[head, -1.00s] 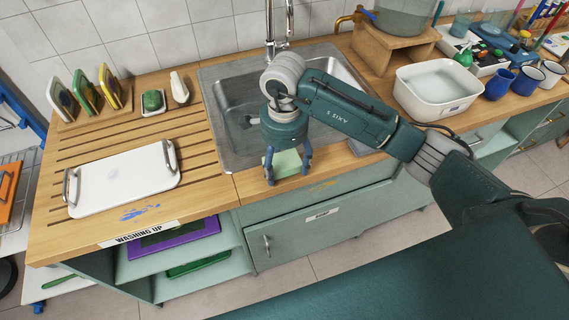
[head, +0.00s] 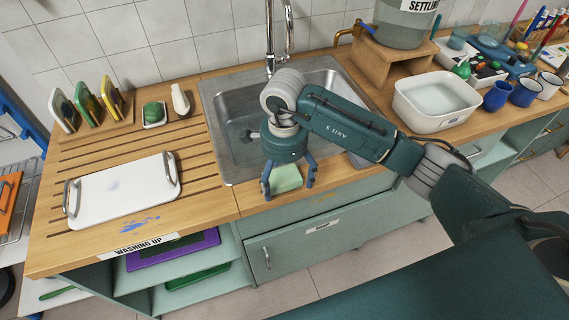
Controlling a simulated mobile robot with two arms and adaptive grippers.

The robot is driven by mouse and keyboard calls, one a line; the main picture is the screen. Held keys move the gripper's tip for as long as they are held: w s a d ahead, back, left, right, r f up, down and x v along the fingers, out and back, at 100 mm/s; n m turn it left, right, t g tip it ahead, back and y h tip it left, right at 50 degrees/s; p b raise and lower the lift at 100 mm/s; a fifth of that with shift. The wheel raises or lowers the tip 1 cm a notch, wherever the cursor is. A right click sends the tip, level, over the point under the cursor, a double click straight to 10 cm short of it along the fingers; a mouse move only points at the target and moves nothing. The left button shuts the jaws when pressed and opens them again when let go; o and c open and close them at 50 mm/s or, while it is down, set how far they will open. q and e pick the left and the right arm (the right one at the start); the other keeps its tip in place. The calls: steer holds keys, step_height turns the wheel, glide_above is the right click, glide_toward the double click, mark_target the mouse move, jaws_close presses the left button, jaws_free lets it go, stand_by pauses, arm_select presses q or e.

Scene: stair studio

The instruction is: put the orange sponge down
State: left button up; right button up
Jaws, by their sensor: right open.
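My right gripper (head: 288,185) points down over the front edge of the sink counter. Its blue fingers are open, one on each side of a pale green pad (head: 286,178). The pad appears to rest on the wooden strip in front of the sink, with a gap visible beside the fingers; its upper part is hidden by the gripper. No orange face of a sponge shows; I cannot tell if this pad is the orange sponge. My left gripper is not in view.
The metal sink (head: 240,150) lies just behind. A white tray (head: 115,192) with handles is on the slatted drainboard at left. A rack with sponge-like pads (head: 88,107), a green item in a dish (head: 154,113) and a white basin (head: 436,105) stand behind.

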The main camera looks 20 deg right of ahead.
mark_target(285, 179)
step_height(285, 179, up, 12)
steer(key=b, duration=0.2)
steer(key=shift+f, duration=0.25)
steer(key=shift+f, duration=0.1)
